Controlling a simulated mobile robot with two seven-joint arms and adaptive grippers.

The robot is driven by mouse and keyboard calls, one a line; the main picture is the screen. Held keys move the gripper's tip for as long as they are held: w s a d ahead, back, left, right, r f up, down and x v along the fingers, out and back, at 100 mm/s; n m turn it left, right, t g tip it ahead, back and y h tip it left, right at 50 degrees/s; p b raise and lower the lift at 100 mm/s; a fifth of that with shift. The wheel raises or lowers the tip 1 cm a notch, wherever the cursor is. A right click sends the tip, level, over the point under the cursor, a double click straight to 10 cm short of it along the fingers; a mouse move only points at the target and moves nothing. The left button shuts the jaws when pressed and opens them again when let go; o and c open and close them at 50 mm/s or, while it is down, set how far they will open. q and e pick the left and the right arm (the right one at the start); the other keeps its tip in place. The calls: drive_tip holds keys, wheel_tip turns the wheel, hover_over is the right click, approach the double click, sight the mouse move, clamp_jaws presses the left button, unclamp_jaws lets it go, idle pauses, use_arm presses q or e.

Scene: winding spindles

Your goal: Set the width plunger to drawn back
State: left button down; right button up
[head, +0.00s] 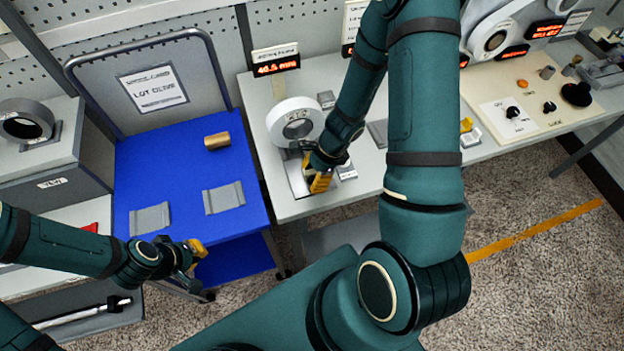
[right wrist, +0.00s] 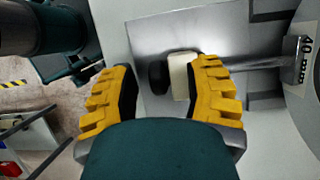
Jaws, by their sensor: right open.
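My right gripper (head: 320,183) reaches down to the front of the bench at a white ring-shaped gauge (head: 293,121). In the right wrist view its yellow fingers (right wrist: 163,90) are open. A small cream block (right wrist: 183,76) with a dark round knob (right wrist: 158,77) shows between and beyond the fingertips; this looks like the width plunger. I see no clear contact with it. A grey rod (right wrist: 245,64) runs right from it toward a "40 mm" tag (right wrist: 301,60). How far the plunger is drawn cannot be told. My left gripper (head: 193,250) is by the blue cart's front edge; its jaw state is unclear.
The blue cart (head: 170,170) holds a copper-coloured cylinder (head: 217,140) and two grey cradles (head: 223,198). A display (head: 276,66) reading about 40.5 mm stands behind the gauge. A knob panel (head: 520,112) is farther right on the bench. My right arm hides part of the bench.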

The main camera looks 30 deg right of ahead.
use_arm(q)
drive_tip(key=shift+f, duration=0.1)
use_arm(e)
drive_tip(key=shift+a+f, duration=0.15)
drive_tip(key=shift+f, duration=0.2)
drive_tip(key=shift+o, duration=0.3)
clamp_jaws()
